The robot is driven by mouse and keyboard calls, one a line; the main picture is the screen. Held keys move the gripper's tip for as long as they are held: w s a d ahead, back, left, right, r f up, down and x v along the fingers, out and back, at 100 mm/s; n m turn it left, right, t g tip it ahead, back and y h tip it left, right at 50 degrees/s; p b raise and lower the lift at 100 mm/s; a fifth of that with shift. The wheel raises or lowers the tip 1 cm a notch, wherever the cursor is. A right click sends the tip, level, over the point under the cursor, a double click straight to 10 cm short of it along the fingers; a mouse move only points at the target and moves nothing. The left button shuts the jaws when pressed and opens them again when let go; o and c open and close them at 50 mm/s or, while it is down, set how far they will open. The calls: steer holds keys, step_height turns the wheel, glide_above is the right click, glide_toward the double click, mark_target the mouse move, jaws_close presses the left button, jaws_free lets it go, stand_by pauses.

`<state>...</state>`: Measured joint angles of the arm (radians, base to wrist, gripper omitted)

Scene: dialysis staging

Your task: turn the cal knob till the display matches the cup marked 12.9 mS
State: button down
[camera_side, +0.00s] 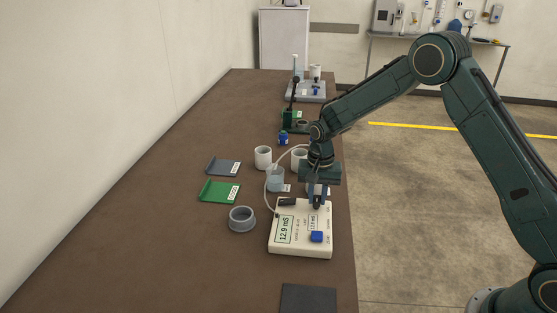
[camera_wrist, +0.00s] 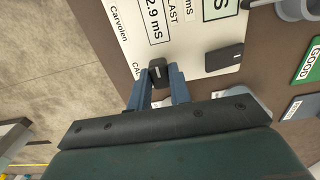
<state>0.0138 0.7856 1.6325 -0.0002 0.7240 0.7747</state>
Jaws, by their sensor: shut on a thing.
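The cream meter (camera_side: 300,247) lies near the table's right edge in the side view. Its large display (camera_side: 285,230) reads 12.9 mS. A smaller panel beside it is too small to read there; in the wrist view that panel (camera_wrist: 155,31), headed LAST, shows a part-cropped "2.9 mS". The black cal knob (camera_wrist: 157,72) has a white pointer line. My gripper (camera_wrist: 160,88) is shut on it, one finger each side; the gripper is also over the meter's far end in the side view (camera_side: 318,198). A translucent cup (camera_side: 275,180) stands behind the meter; its marking is unreadable.
White cups (camera_side: 263,157) stand farther back. A green GOOD tray (camera_side: 220,191), a grey-blue tray (camera_side: 223,166) and a grey ring (camera_side: 242,219) lie left. A pale cable arches by the meter. A blue part (camera_side: 316,237) sits on the meter. The left table is clear.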

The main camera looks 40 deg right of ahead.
mark_target(317, 198)
steer(key=c, duration=1.3)
jaws_free()
steer(key=shift+r, duration=0.1)
step_height(317, 198, up, 14)
steer(key=shift+f, duration=0.15)
